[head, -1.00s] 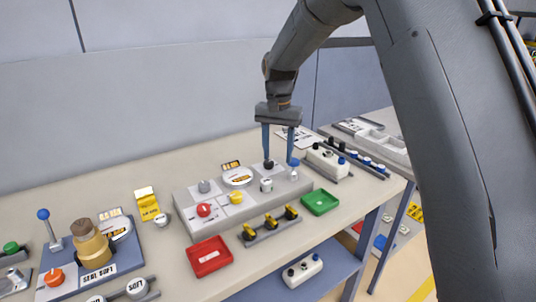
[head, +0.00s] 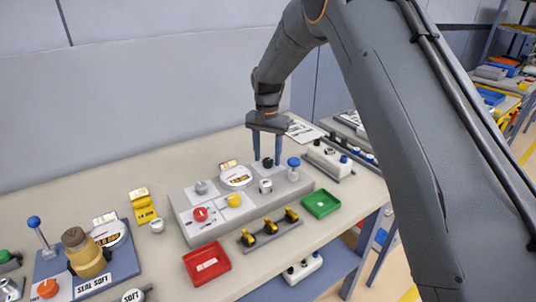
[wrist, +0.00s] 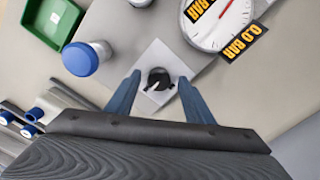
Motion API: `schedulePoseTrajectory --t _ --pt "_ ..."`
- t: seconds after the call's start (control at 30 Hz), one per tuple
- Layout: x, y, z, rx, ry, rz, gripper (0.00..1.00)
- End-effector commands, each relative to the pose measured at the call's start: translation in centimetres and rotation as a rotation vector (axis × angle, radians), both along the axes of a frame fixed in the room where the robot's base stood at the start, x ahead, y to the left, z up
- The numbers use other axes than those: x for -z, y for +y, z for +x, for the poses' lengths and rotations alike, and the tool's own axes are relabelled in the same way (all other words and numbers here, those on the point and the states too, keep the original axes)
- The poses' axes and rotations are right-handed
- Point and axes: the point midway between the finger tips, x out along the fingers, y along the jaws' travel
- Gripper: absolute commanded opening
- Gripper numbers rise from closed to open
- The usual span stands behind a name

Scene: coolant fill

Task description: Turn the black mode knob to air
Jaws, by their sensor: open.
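The black mode knob (head: 267,162) sits on a pale square plate at the back right of the grey panel (head: 215,222). In the wrist view the knob (wrist: 158,78) shows a white pointer line slanting down and left. My gripper (head: 267,160) points down over the knob. Its two blue fingers are open, one on each side of the knob in the wrist view (wrist: 158,95), and I see a gap between each finger and the knob. The lettering around the knob is too small or hidden to read.
A blue-capped post (head: 293,168) stands close right of the knob, and a silver knob (head: 265,186) in front. A round gauge (head: 235,177) reading 0.0 bar lies to the left. Red (head: 207,263) and green (head: 321,203) trays lie in front of the panel.

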Motion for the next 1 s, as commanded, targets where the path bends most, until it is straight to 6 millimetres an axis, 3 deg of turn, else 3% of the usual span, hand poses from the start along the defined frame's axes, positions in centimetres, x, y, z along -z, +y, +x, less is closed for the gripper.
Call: schedulePoseTrajectory --t 0.37,0.6,1.0 --pt "0.65 -0.24 0.05 0.003 0.0 0.0 0.46" --pt "0.62 -0.23 0.05 0.003 0.0 0.0 0.07" --pt "0.62 -0.23 0.08 -0.075 0.0 0.0 0.07"
